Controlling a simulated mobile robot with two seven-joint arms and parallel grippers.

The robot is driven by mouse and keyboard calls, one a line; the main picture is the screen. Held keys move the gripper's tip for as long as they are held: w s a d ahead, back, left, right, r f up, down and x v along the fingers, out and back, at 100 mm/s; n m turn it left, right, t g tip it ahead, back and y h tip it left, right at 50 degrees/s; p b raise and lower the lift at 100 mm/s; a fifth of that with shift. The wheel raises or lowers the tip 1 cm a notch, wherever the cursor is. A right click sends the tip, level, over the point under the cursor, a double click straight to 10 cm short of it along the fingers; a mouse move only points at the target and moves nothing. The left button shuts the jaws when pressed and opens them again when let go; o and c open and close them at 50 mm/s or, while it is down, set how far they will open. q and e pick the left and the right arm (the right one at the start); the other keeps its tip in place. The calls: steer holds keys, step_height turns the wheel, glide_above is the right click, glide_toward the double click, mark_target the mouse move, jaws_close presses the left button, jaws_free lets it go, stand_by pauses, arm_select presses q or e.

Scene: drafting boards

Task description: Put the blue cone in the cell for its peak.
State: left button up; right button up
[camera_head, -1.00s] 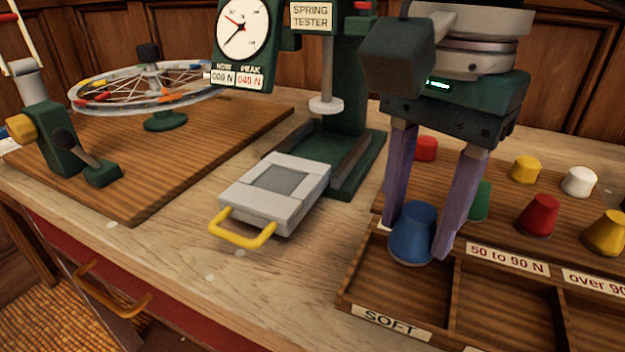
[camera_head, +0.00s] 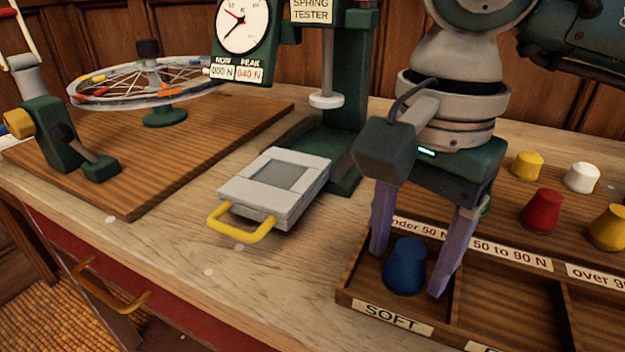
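The blue cone (camera_head: 405,267) stands upright in the left front cell of the wooden sorting tray (camera_head: 352,283), behind the SOFT label (camera_head: 392,319). The "under 50 N" label (camera_head: 418,229), partly hidden by my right gripper, heads that column. My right gripper (camera_head: 409,277) points down with one finger on each side of the cone. Its fingers are spread, with a small gap at the right finger. The spring tester (camera_head: 350,105) reads NOW 000 N and PEAK 040 N (camera_head: 247,74). My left gripper is out of view.
Other cells are marked "50 to 90 N" (camera_head: 510,254) and "over 90". Red (camera_head: 541,211), yellow (camera_head: 527,165) and white (camera_head: 581,178) cones stand behind the tray. A grey plate with a yellow handle (camera_head: 240,223) lies left of the tray. A spoked wheel (camera_head: 150,85) stands farther left.

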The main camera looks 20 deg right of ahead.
mark_target(410, 247)
steer(key=shift+o, duration=0.5)
steer(key=shift+r, duration=0.1)
steer(key=shift+r+p, duration=0.25)
steer(key=shift+p, duration=0.05)
step_height(410, 247, up, 12)
steer(key=shift+f, duration=0.15)
steer(key=shift+c, duration=0.3)
stand_by(0.6)
